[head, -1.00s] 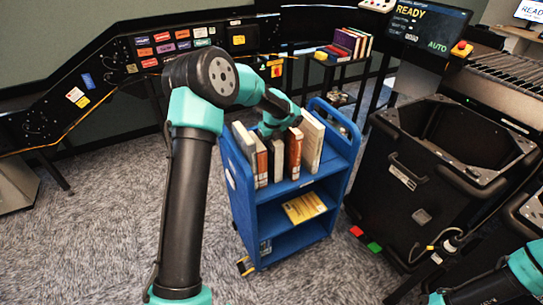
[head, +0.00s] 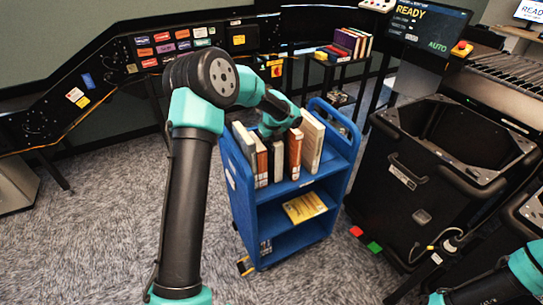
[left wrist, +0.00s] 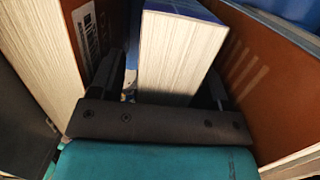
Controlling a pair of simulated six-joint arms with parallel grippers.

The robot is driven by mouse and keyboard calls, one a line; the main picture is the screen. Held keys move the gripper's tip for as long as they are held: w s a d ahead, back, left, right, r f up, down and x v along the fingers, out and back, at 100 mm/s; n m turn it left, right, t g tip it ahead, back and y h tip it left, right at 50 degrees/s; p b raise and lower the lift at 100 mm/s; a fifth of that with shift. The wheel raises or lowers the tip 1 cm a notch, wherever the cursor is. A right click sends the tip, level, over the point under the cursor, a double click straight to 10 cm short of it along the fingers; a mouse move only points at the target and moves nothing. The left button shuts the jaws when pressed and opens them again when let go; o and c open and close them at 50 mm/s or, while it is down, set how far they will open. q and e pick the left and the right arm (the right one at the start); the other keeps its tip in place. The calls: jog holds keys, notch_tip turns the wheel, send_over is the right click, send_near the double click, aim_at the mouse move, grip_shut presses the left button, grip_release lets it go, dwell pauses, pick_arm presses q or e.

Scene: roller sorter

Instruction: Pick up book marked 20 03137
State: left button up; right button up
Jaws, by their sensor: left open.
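Several books stand upright in a row on the top shelf of a blue cart (head: 240,200). My left gripper (left wrist: 160,85) is open, reaching down into the row. In the left wrist view its fingers are on either side of a book with pale page edges and a blue cover (left wrist: 180,50). This pale book (head: 278,162) also shows in the head view, below my left wrist. Brown-covered books stand on both sides, left (left wrist: 88,35) and right (left wrist: 255,75). I cannot read the number 20 03137 on any spine. My right gripper is out of view.
A cream book (head: 311,145) and an orange-brown book (head: 295,155) stand right of the gripper. A yellow book (head: 304,207) lies on the cart's middle shelf. A black bin (head: 410,205) stands close on the right. Carpet is clear at the left.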

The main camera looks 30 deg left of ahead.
pick_arm(q)
jog(key=shift+c, duration=0.5)
grip_shut()
